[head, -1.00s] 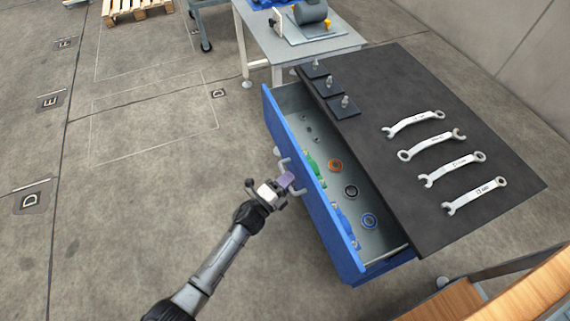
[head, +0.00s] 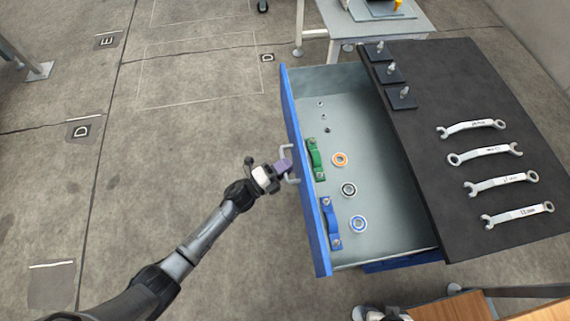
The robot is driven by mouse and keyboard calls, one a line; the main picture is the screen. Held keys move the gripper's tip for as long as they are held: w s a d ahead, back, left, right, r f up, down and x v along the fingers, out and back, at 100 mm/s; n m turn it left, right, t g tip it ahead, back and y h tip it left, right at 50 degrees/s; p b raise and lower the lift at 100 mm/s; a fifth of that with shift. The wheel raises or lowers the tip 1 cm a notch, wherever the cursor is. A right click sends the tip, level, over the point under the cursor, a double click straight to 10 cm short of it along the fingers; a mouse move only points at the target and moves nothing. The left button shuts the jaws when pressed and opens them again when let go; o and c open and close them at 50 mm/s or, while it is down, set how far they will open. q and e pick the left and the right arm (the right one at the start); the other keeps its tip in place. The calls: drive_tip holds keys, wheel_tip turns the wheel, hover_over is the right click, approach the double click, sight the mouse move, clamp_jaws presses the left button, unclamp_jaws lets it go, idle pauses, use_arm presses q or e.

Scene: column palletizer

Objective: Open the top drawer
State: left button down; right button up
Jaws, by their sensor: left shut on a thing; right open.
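The top drawer (head: 360,250) of the blue cabinet is pulled well out to the left from under the black worktop. Its blue front (head: 305,190) faces left and carries a grey bar handle (head: 292,181). My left gripper (head: 280,172) is at that handle and shut on it. Inside the drawer lie a green bracket (head: 315,159), a blue bracket (head: 330,223), several rings such as the orange one (head: 340,159), and small dark parts.
The black worktop (head: 440,130) bears several wrenches (head: 492,150) and small black plates with studs (head: 391,72). A grey table (head: 375,22) stands behind. A wooden surface (head: 440,308) is at the bottom right.

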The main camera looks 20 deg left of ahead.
use_arm(q)
drive_tip(key=c, duration=1.1)
unclamp_jaws()
drive_tip(key=p+v, duration=0.1)
drive_tip(key=v, duration=1.2)
drive_tip(key=shift+s+a, duration=0.25)
drive_tip(key=shift+a, duration=0.1)
